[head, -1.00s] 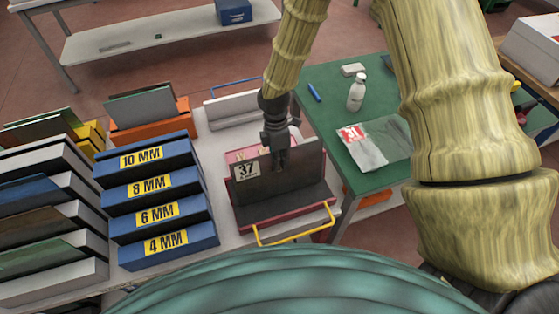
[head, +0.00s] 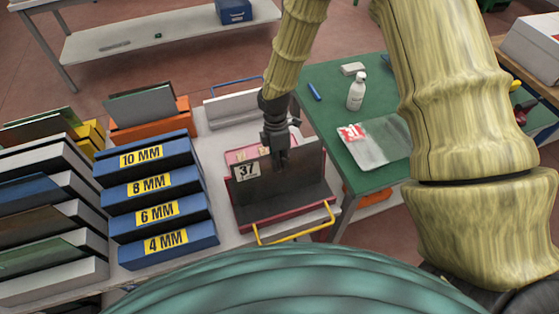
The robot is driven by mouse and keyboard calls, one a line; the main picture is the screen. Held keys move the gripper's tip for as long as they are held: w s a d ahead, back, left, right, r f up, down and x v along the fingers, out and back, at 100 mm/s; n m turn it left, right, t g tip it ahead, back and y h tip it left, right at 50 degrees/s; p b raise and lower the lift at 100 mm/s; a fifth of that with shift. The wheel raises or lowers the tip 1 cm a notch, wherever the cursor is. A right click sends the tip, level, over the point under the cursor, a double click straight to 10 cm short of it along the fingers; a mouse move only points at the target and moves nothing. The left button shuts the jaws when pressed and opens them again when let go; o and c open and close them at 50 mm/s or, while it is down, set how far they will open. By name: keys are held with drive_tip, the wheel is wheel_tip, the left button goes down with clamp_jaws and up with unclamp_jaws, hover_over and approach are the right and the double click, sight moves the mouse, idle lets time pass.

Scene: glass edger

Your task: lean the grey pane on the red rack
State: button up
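The dark grey pane (head: 290,180) with a white "37" label stands nearly upright on the red rack (head: 236,226). The rack has a dark base and a yellow handle at its front. My gripper (head: 280,163) is at the pane's top edge, with its fingers reaching down to it. The fingers are small and partly merge with the dark pane, so their closure and any contact are unclear.
Blue thickness-marked holders (head: 165,245) and an orange rack with panes (head: 150,130) stand left. A white rack (head: 232,108) is behind. The green table (head: 375,178) at right holds a bottle (head: 356,92) and a bagged item (head: 372,143).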

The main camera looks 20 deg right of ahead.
drive_tip(key=shift+o, duration=0.9)
drive_tip(key=v, duration=1.2)
drive_tip(key=shift+a, duration=0.1)
